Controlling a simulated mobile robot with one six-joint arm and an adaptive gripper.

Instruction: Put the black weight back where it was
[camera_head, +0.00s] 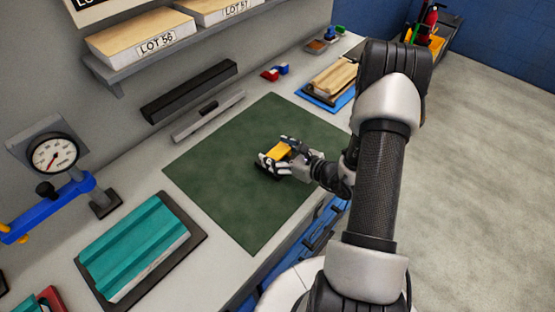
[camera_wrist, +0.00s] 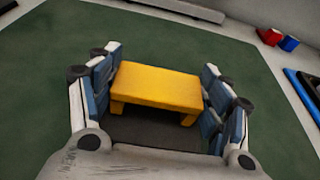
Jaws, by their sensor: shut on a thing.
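My gripper (camera_head: 275,150) is over the green mat (camera_head: 232,190), with its fingers on both sides of a black weight with a yellow bridge-shaped top (camera_head: 279,152). In the wrist view the weight's yellow top (camera_wrist: 157,87) sits between the blue-padded fingers, with a dark body (camera_wrist: 155,132) showing under and in front of it. The fingers are shut on it. The weight's underside is hidden, so I cannot tell whether it touches the mat.
A teal ribbed panel (camera_head: 140,245) lies on a dark tray at the lower left. A dial gauge (camera_head: 55,153) on a blue arm stands behind it. Wooden pieces (camera_head: 331,78) lie on a blue tray, near red and blue blocks (camera_head: 275,72). Much of the mat is clear.

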